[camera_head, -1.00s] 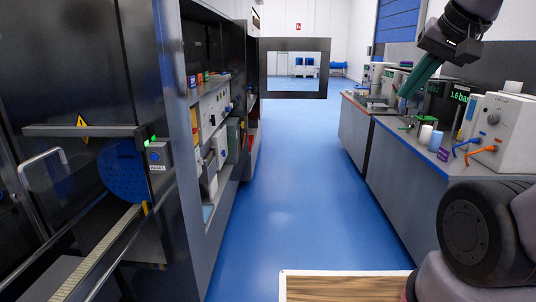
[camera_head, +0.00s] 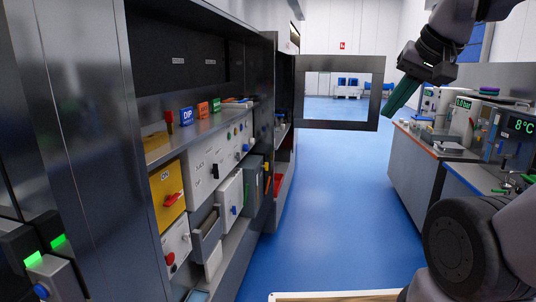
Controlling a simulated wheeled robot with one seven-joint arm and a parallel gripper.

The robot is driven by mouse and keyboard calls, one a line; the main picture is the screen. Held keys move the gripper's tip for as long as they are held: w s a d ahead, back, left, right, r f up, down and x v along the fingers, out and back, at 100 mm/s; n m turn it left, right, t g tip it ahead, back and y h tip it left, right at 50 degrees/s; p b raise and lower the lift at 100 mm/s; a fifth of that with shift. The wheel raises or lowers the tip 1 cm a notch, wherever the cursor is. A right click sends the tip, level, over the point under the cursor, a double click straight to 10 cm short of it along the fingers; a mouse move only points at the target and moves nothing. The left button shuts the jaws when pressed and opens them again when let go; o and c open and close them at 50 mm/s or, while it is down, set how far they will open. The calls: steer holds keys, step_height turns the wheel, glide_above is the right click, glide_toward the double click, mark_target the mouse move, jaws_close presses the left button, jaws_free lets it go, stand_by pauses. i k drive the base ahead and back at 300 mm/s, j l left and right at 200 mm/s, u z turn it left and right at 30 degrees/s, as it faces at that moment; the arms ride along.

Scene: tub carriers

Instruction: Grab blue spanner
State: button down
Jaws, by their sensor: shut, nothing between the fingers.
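My gripper (camera_head: 394,108) hangs at the upper right of the head view, with its teal fingers pointing down and to the left. The fingers are together with nothing between them. It is in the air over the aisle, in front of the right-hand bench. I cannot make out a blue spanner anywhere in this view. Small things on the shelves and the bench are too small or too hidden to name.
Open shelving (camera_head: 205,126) on the left holds a yellow box (camera_head: 167,197), a blue DIP block (camera_head: 187,115) and several grey units. A framed panel (camera_head: 336,126) juts into the aisle. A bench (camera_head: 417,170) with instruments stands right. The blue floor (camera_head: 325,215) between is clear.

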mark_target(245, 100)
steer(key=i+l+u, duration=0.3)
steer(key=i, duration=0.15)
steer(key=i+l+u, duration=0.3)
steer(key=i, duration=0.15)
steer(key=i+l+u, duration=0.2)
steer(key=u, duration=0.3)
steer(key=i+l+u, duration=0.2)
steer(key=u, duration=0.25)
steer(key=i+l, duration=0.15)
steer(key=l, duration=0.25)
steer(key=i+l+u, duration=0.15)
steer(key=l, duration=0.25)
steer(key=i+l, duration=0.15)
steer(key=l, duration=0.25)
steer(key=i+l+u, duration=0.1)
steer(key=l, duration=0.3)
steer(key=i+l, duration=0.15)
steer(key=l, duration=0.3)
steer(key=i+l+u, duration=0.15)
steer(key=l, duration=0.25)
